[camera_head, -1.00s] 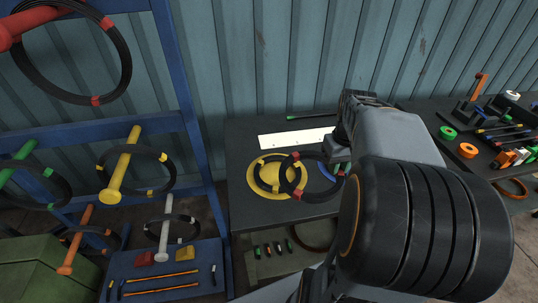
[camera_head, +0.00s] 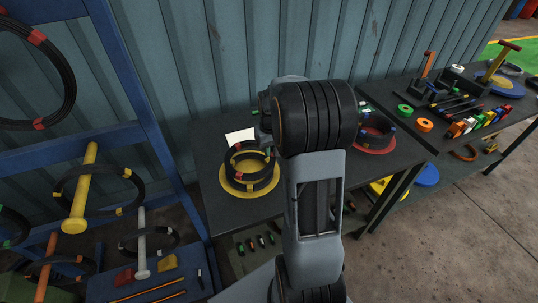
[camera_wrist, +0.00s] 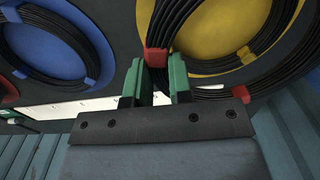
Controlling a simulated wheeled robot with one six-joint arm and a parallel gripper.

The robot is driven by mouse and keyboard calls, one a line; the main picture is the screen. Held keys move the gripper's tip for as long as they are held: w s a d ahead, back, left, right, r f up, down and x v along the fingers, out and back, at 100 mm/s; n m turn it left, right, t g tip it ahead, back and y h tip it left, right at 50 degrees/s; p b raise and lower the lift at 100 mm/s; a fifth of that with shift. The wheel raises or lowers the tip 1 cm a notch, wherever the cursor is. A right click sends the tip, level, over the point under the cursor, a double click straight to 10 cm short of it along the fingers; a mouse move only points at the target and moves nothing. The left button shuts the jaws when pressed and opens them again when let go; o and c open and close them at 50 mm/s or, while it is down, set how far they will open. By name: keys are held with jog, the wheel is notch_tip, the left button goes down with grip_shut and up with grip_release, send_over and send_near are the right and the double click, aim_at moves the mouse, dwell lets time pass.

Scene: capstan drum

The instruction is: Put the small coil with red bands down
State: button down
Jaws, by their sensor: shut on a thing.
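The small coil with red bands (camera_wrist: 180,22) is in my gripper (camera_wrist: 158,78) in the wrist view. The green jaws are shut on it close to a red band. Behind it in that view lies a yellow disc (camera_wrist: 208,22) bearing a coil with yellow bands (camera_wrist: 264,42). In the head view the held coil (camera_head: 250,149) appears over the yellow-banded coil (camera_head: 254,185) on the yellow disc (camera_head: 232,190); whether the two coils touch, I cannot tell. My arm hides the gripper there.
A red disc (camera_head: 390,149) with a coil on it is right of my arm on the dark table (camera_head: 212,178). A blue disc (camera_wrist: 117,60) with a blue-banded coil shows in the wrist view. A blue rack (camera_head: 130,95) with pegs and coils stands left. A tool bench (camera_head: 420,105) is right.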

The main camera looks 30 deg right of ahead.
jog(key=shift+w+a+f, duration=0.1)
jog(key=shift+w+f, duration=0.4)
jog(key=shift+f+p, duration=0.35)
jog(key=shift+f, duration=1.25)
jog(key=c, duration=1)
grip_release()
jog(key=shift+c, duration=0.2)
